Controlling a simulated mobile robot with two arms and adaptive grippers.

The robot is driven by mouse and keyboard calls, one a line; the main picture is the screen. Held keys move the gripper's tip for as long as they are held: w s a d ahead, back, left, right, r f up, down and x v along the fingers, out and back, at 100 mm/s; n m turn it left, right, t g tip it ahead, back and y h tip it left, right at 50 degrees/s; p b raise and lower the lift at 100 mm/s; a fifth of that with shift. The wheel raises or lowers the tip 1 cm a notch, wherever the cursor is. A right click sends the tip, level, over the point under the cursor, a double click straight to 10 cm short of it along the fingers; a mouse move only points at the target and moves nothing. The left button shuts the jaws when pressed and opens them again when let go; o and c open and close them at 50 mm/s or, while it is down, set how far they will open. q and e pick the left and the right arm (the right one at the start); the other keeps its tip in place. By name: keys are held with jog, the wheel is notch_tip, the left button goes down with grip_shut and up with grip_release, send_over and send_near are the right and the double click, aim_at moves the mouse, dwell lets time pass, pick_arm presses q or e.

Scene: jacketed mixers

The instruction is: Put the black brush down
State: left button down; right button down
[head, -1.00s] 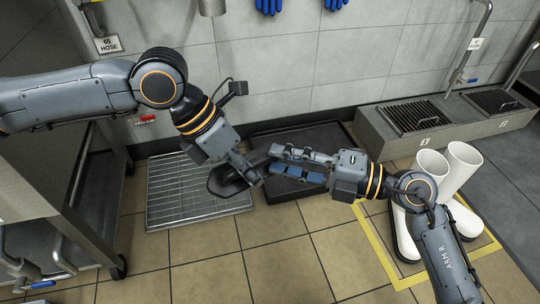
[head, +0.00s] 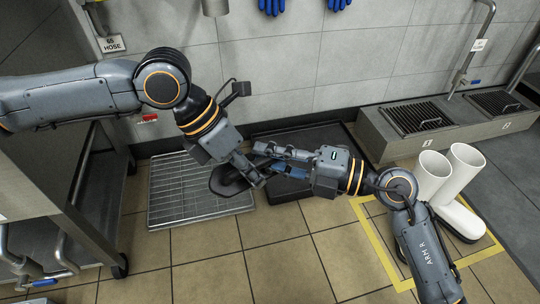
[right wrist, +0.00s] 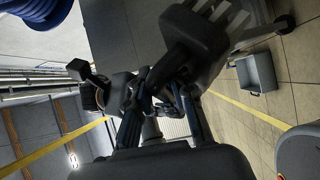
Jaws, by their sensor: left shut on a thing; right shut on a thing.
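The black brush (head: 224,181) shows in the head view as a dark, rounded head above the metal grate, partly hidden by my grippers. In the right wrist view its dark head (right wrist: 195,32) has pale bristles at the upper right. My left gripper (head: 257,179) is shut on the brush from the left. My right gripper (head: 262,154) is shut beside it, apparently on the brush's handle, with the fingers of both grippers close together. The exact grip points are hidden by overlapping fingers. The brush is held above the floor.
A metal grate (head: 170,200) and a black tray (head: 325,136) lie on the tiled floor below. White boots (head: 432,175) stand in a yellow-marked square (head: 385,262) at right. A steel cart (head: 100,225) stands left. A grey plinth with drains (head: 440,135) lines the wall.

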pick_arm(q)
jog(key=shift+r, duration=0.2)
jog(key=c, duration=1.2)
grip_release()
jog(key=shift+f, duration=0.1)
